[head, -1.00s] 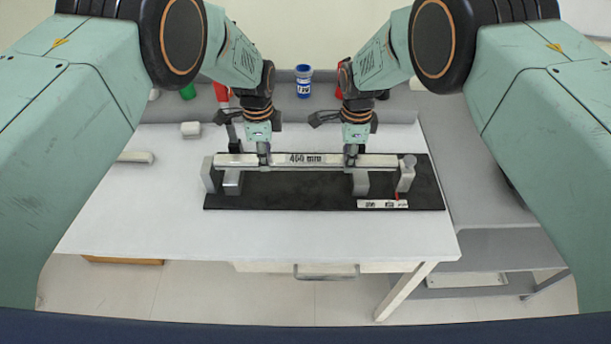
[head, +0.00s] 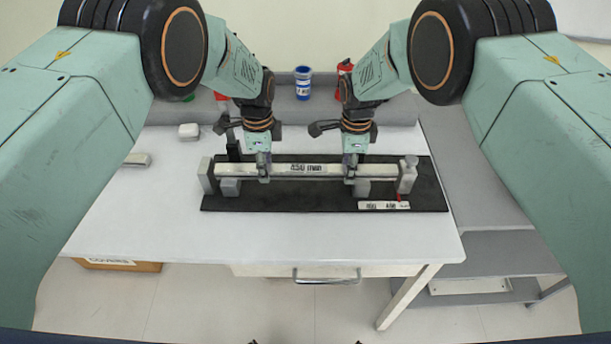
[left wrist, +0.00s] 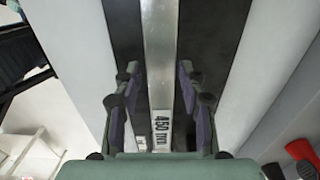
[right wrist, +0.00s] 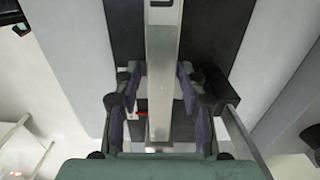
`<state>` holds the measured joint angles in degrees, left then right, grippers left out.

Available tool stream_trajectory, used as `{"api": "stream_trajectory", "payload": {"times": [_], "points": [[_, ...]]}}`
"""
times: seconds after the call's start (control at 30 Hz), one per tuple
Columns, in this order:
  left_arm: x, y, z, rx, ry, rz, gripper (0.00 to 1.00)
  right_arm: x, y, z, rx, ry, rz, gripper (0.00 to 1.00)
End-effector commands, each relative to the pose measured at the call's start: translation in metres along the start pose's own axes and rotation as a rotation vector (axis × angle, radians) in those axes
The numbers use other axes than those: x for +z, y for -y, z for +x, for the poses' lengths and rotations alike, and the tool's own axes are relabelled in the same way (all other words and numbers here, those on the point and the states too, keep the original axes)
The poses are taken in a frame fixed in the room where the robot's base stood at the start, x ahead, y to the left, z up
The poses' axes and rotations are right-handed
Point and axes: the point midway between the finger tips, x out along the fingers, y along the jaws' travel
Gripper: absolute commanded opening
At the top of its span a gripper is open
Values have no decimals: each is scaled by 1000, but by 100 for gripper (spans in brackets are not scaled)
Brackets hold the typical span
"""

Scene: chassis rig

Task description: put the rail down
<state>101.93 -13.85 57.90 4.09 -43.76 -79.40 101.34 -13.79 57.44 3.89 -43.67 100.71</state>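The rail (head: 285,170) is a long silver bar labelled 450 mm, lying level over a dark base plate (head: 295,198). It spans between two end blocks and appears to rest on two inner grey blocks (head: 230,187).
The right end block (head: 407,175) has a round knob on top. A scale strip (head: 384,206) with a red pointer lies in front. A blue jar (head: 303,84) and a red bottle (head: 344,68) stand behind.

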Motion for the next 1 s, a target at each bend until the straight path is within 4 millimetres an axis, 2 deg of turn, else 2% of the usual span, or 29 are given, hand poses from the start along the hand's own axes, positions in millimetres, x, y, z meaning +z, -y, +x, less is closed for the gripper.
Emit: {"api": "stream_trajectory", "payload": {"times": [0.33,0.47,0.8,1.0], "points": [[0,0,-1,0,0,0,50,0,0,0,-1,0,0,50],[0,1,-9,-2,0,0,50,0,0,0,0,0,0,50],[0,3,-75,-2,0,1,50,0,0,0,-1,0,0,50],[0,3,-106,1,-1,0,50,0,0,0,0,0,0,50]]}}
